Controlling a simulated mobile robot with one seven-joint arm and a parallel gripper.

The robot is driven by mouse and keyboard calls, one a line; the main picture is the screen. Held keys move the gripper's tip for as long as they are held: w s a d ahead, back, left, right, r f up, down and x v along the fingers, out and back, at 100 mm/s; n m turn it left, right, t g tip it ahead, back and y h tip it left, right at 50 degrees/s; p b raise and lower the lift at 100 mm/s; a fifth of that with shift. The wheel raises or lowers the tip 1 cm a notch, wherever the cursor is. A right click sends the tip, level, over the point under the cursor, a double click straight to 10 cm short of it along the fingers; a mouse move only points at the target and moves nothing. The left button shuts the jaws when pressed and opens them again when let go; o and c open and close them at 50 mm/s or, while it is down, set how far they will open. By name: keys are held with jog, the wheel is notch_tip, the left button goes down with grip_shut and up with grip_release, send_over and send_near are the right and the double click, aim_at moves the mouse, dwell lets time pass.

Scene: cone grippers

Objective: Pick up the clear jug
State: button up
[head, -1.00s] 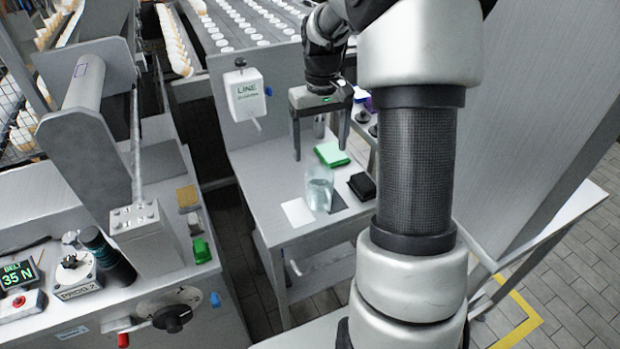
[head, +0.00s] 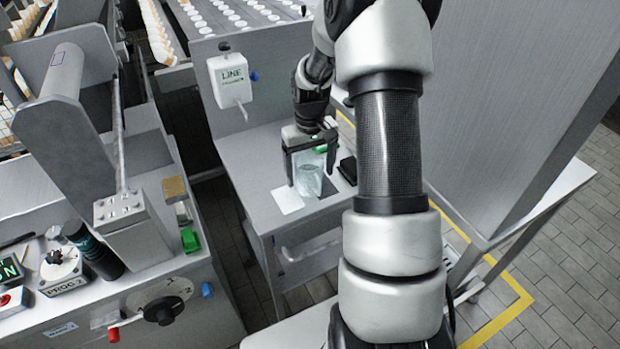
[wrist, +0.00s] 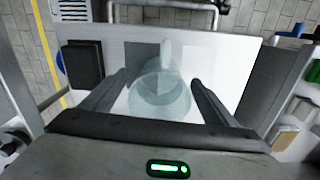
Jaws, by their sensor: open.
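The clear jug (head: 308,180) stands upright on the small grey table (head: 254,160), with bluish see-through walls. My gripper (head: 310,178) is open above and around it in the head view, one finger on each side. In the wrist view the jug (wrist: 160,95) lies between the two open fingertips of my gripper (wrist: 160,82), with gaps on both sides. Its handle (wrist: 166,52) points away from the gripper's palm. I cannot tell exactly how far down the fingers reach along the jug.
A white card (head: 287,200) lies left of the jug and a black block (head: 348,168) right of it. A LINE dispenser box (head: 230,80) hangs on the panel behind. A machine bench stands at the left.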

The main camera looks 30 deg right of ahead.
jog(key=shift+f, duration=0.95)
jog(key=c, duration=1.3)
jog(key=shift+c, duration=0.2)
jog(key=shift+r, duration=0.15)
jog(key=shift+r+p, duration=0.55)
jog(key=shift+r, duration=3.9)
jog(key=s+a+r+p, duration=0.3)
jog(key=a+r+p, duration=0.1)
jog(key=a, duration=0.3)
jog(key=s+a+r+p, duration=0.3)
jog(key=a+r+p, duration=0.1)
jog(key=a+p, duration=0.3)
jog(key=shift+a+n, duration=0.3)
